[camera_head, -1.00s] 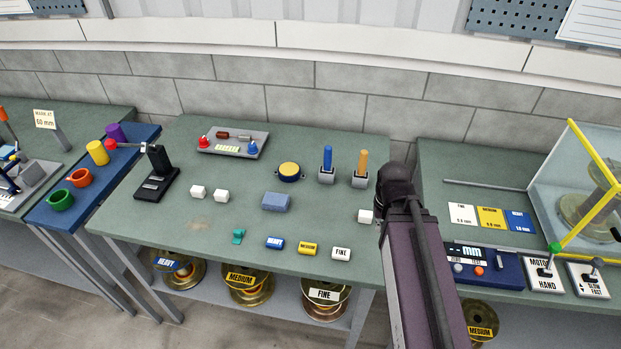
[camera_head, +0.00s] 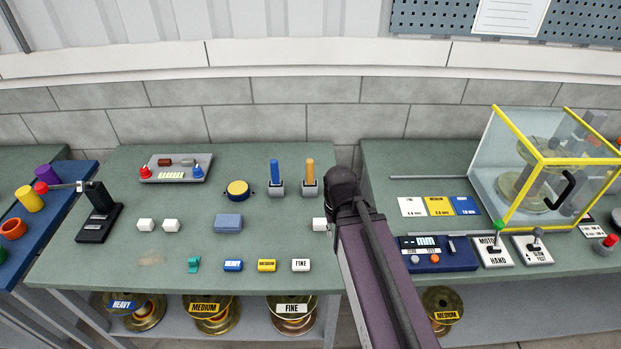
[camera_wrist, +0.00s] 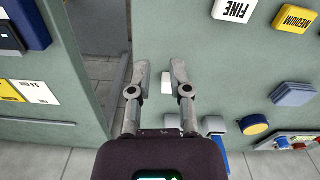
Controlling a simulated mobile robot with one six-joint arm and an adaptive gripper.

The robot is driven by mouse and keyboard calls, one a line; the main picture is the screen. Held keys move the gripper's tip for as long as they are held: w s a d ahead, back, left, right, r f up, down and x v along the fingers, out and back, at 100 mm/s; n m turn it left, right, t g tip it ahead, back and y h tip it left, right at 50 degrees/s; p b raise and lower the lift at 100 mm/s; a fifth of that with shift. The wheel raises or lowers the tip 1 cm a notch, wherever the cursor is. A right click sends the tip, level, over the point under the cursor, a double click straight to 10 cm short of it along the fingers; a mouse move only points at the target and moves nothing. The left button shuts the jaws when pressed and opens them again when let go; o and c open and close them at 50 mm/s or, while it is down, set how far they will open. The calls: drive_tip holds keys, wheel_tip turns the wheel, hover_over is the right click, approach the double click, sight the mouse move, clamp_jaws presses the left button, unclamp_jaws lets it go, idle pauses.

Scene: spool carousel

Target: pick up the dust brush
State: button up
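No thing here is clearly recognisable as a dust brush. Two upright handles, one blue (camera_head: 274,172) and one orange (camera_head: 310,172), stand in small grey holders on the middle bench; what their lower ends are is hidden. The blue handle also shows in the wrist view (camera_wrist: 222,160), beside my gripper's body, which hides the orange one. My gripper (camera_wrist: 160,68) is open and empty, pointing down over the bench's right edge. A white block (camera_wrist: 173,88) lies below, near the right finger. In the head view my own arm hides the gripper.
On the middle bench (camera_head: 100,262) are a blue block (camera_head: 228,222), a round yellow-topped tin (camera_head: 238,190), a tray (camera_head: 176,168) and labelled blocks. A gap separates it from the right bench, which holds a control panel (camera_head: 437,254) and a yellow-framed clear guard (camera_head: 545,160).

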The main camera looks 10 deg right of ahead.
drive_tip(key=o, duration=0.5)
drive_tip(key=shift+w+r+p, duration=0.3)
drive_tip(key=shift+w+r, duration=0.05)
drive_tip(key=shift+w, duration=0.2)
drive_tip(key=shift+w+r+p, duration=0.25)
drive_tip(key=shift+w+r, duration=0.05)
drive_tip(key=shift+w, duration=0.2)
wheel_tip(320, 180, up, 13)
drive_tip(key=t+p, duration=0.1)
drive_tip(key=p, duration=1.2)
hover_over(310, 161)
drive_tip(key=shift+s+d+f, duration=0.1)
drive_tip(key=shift+s+d, duration=0.1)
drive_tip(key=shift+s, duration=0.25)
drive_tip(key=shift+f+b, duration=0.15)
drive_tip(key=shift+b, duration=0.2)
drive_tip(key=f+b, duration=0.5)
drive_tip(key=w+f+b, duration=0.1)
drive_tip(key=f+b, duration=0.2)
drive_tip(key=shift+f, duration=0.15)
drive_tip(key=shift+w+a+f+b, duration=0.1)
drive_tip(key=shift+w+f+b, duration=0.05)
drive_tip(key=shift+f+b, duration=1.2)
drive_tip(key=shift+w+a+f+b, duration=0.1)
drive_tip(key=shift+f+b, duration=1.15)
drive_tip(key=shift+b, duration=0.1)
clamp_jaws()
